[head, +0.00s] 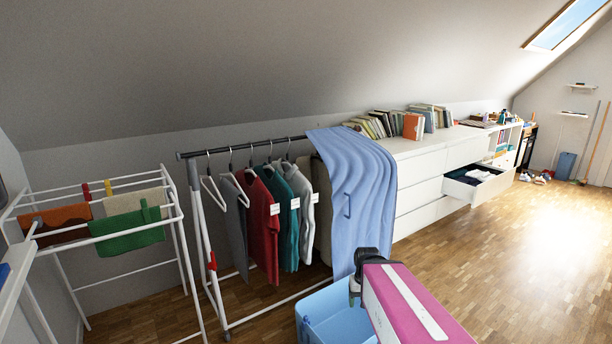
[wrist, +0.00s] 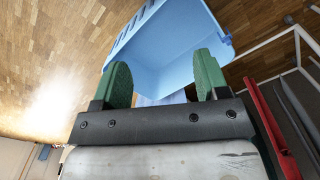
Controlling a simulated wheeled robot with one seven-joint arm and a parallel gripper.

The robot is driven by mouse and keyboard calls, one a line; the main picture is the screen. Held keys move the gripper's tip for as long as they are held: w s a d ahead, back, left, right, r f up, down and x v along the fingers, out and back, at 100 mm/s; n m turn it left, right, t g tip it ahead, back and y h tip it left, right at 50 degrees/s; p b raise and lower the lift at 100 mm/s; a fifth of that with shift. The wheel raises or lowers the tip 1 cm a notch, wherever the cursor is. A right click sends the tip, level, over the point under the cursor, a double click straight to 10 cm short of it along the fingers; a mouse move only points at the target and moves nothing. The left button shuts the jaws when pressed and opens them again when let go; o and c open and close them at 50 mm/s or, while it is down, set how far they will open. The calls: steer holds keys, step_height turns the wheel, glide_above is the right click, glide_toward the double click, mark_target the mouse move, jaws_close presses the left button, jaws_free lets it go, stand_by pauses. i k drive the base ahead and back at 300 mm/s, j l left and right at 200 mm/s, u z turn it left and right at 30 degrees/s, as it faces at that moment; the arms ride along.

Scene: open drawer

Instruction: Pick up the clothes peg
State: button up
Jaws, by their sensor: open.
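Small peg-like pieces sit on the white drying rack (head: 177,210) at the left of the head view. One is red (head: 86,191), one yellow (head: 108,187) and one green (head: 145,211), the green one against a green towel. I cannot tell which is the task's clothes peg. My gripper (wrist: 162,78) shows two green finger pads, wide apart with nothing between them. It is over or beside a light blue basket (wrist: 185,35), which also shows below my arm in the head view (head: 318,318). No peg is visible in the wrist view.
A clothes rail (head: 205,262) with hanging shirts and a draped blue cloth (head: 350,195) stands between the drying rack and the white drawers (head: 420,190). One drawer (head: 470,192) is pulled out, with folded cloth inside. The wooden floor at the right (head: 520,260) is clear.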

mark_target(147, 219)
steer(key=u, duration=0.4)
steer(key=l+u, duration=0.1)
steer(key=u, duration=0.3)
steer(key=k+u, duration=0.1)
steer(key=u, duration=0.3)
steer(key=l+u, duration=0.1)
steer(key=u, duration=0.3)
steer(key=i+j+u, duration=0.15)
steer(key=k+z, duration=0.1)
steer(key=z, duration=0.6)
steer(key=i+z, duration=0.1)
steer(key=z, duration=1.05)
steer(key=u, duration=1.85)
